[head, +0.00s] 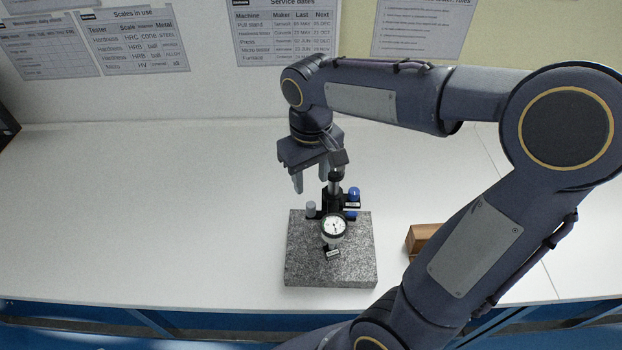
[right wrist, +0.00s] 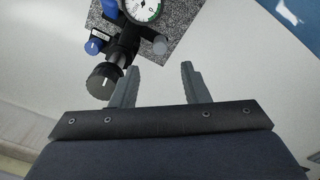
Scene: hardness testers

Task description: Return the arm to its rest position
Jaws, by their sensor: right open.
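My right arm comes in from the right in the head view and bends over the bench. My right gripper (head: 311,184) points down, open and empty, just behind and left of the post of a dial gauge stand. In the right wrist view its two fingers (right wrist: 158,86) are apart with bare white bench between them. The stand's black knob (right wrist: 104,81) is close beside the left finger there; I cannot tell whether they touch. My left gripper is not in view.
The dial gauge (head: 334,226) is on a speckled granite base (head: 331,271) near the bench's front edge. Blue knobs (head: 353,193) are on its post. A brown wooden block (head: 424,238) lies to the right, partly behind my arm. The white bench (head: 140,210) is clear on the left.

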